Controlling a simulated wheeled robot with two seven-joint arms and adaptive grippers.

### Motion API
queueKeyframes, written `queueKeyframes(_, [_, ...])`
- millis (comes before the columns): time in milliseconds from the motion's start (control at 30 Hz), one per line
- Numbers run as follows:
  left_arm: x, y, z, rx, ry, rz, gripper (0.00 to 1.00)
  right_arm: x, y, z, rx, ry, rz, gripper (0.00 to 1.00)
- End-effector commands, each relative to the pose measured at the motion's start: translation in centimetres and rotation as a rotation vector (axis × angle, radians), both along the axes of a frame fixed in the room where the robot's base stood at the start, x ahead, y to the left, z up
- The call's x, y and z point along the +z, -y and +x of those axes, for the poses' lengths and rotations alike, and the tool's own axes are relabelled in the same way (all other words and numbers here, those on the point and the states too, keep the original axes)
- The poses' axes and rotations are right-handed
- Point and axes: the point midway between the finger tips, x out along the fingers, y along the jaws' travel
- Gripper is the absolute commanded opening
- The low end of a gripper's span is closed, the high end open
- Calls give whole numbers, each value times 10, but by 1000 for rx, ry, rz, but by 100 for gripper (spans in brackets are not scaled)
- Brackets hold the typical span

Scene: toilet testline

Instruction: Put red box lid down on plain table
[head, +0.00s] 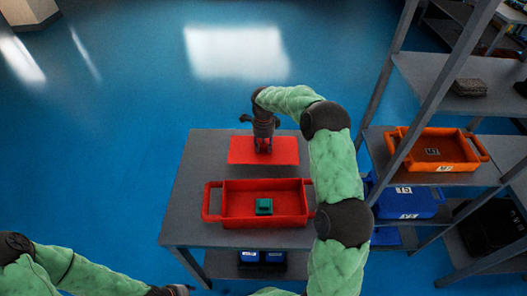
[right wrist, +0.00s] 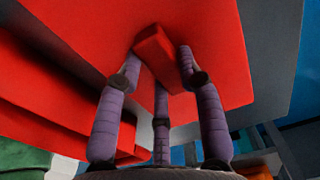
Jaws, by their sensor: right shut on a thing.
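The red box lid (head: 242,151) is a flat red panel over the far half of the plain grey table (head: 190,170). My right gripper (head: 264,149) is above it, its fingers shut on the lid's raised red handle. In the right wrist view the fingers close around the handle (right wrist: 160,55) of the lid (right wrist: 220,45). The lid looks roughly level; I cannot tell whether it touches the table. The open red box (head: 290,213) stands on the near half, with a green block (head: 264,206) inside. My left arm is at the bottom left; its gripper (head: 180,290) is cut by the frame edge.
A grey shelf rack (head: 460,180) stands to the right, holding an orange crate (head: 470,160) and a blue bin (head: 405,205). Blue bins (head: 262,257) sit under the table. The table's left strip is bare, and the floor behind it is clear.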

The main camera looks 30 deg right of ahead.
Motion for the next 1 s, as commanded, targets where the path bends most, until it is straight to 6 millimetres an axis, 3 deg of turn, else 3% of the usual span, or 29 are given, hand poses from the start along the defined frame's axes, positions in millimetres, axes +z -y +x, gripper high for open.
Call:
queueKeyframes(300, [-14, 0, 0, 0, 0, 0, 40, -37, 2, 3, 0, -2, 0, 2])
queueKeyframes(667, [-15, 0, 0, 0, 0, 0, 40, -38, 2, 3, 0, -1, 1, 2])
queueKeyframes(700, [-15, 0, 0, 0, 0, 0, 40, -39, 2, 3, 0, -1, 1, 40])
queueKeyframes(767, [-14, 0, 0, 0, 0, 0, 40, -38, 2, 3, 0, -1, 1, 57])
queueKeyframes(800, [-14, 0, 0, 0, 0, 0, 40, -38, 2, 3, 0, -1, 1, 61])
queueKeyframes(1000, [-14, 0, 0, 0, 0, 0, 40, -38, 2, 3, 0, -1, 1, 61])
